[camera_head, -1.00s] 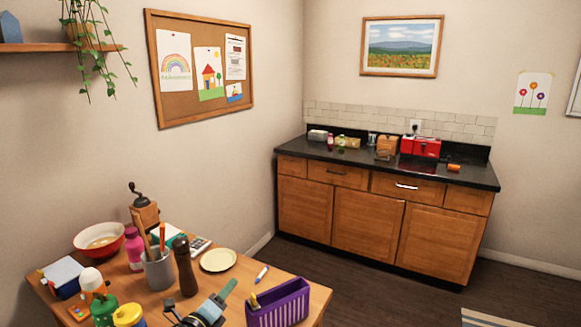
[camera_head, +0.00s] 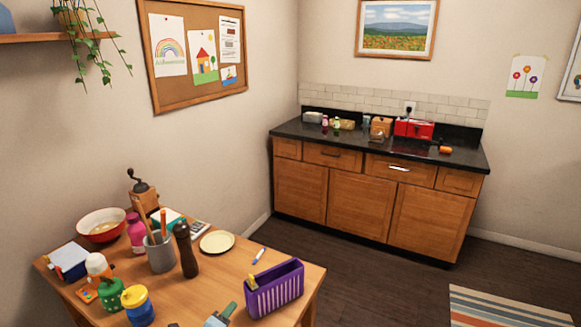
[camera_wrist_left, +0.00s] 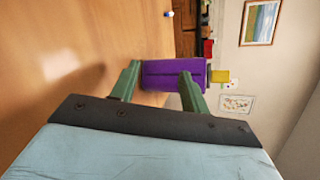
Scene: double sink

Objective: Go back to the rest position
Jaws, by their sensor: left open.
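My left gripper (camera_head: 226,312) shows at the bottom edge of the head view, only its green fingertip part and a bit of its light blue body. In the left wrist view its two green fingers (camera_wrist_left: 160,70) stand apart with nothing held between them. The purple basket (camera_head: 275,290) stands on the wooden table just right of the gripper. It also shows beyond the fingers in the left wrist view (camera_wrist_left: 172,75). My right gripper is in neither view.
The wooden table (camera_head: 215,268) holds a grey utensil cup (camera_head: 160,255), a pepper mill (camera_head: 186,252), a cream plate (camera_head: 217,242), a red bowl (camera_head: 101,226) and several bottles. Open floor (camera_head: 400,275) lies between it and the black-topped counter (camera_head: 310,134). A striped rug (camera_head: 500,308) is at lower right.

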